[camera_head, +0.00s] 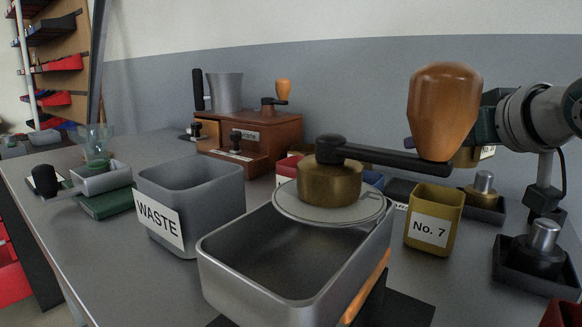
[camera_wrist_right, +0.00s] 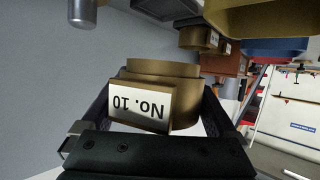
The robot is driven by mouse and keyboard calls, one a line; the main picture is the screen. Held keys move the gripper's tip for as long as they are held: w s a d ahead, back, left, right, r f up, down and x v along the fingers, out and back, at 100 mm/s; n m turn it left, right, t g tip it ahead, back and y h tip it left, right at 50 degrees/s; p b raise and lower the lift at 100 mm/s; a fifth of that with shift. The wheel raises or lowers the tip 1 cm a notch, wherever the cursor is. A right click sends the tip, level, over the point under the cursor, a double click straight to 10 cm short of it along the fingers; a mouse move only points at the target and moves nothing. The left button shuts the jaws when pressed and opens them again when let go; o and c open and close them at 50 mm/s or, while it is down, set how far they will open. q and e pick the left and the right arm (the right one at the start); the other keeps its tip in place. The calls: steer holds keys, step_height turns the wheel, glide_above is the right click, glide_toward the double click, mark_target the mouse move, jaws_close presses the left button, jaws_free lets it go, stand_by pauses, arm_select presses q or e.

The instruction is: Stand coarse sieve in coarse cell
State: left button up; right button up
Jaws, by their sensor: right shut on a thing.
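My right gripper (camera_wrist_right: 163,105) is shut on a round brass piece labelled "No. 10" (camera_wrist_right: 140,104). The label appears upside down in the right wrist view. In the head view this brass piece (camera_head: 466,157) is held above the back right of the table, largely hidden behind a big wooden knob. A square brass cup labelled "No. 7" (camera_head: 432,218) stands on the table below it. No label reading "coarse" is legible. A low dark tray (camera_head: 400,190) behind the No. 7 cup has a partly hidden label. My left gripper is not in view.
A crank with a wooden knob (camera_head: 443,110) and a brass hub (camera_head: 329,183) stands over a grey bin (camera_head: 285,262). A WASTE bin (camera_head: 190,200) is left of it. Dark trays with silver-topped pieces (camera_head: 543,240) stand at right. A wooden box (camera_head: 255,140) stands behind.

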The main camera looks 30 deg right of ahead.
steer(key=b, duration=0.2)
glide_above(401, 187)
steer(key=shift+w+d+f, duration=0.15)
steer(key=shift+w+f, duration=0.1)
steer(key=shift+f, duration=0.6)
steer(key=shift+s+f+b, duration=0.1)
steer(key=shift+f+b, duration=0.2)
steer(key=shift+f, duration=0.2)
step_height(401, 187, down, 4)
steer(key=shift+r+b, duration=0.1)
steer(key=shift+b, duration=0.7)
steer(key=shift+f, duration=0.3)
steer(key=shift+f, duration=0.1)
steer(key=shift+f, duration=0.5)
steer(key=o, duration=1.2)
steer(key=shift+f, duration=0.1)
steer(key=shift+c, duration=0.2)
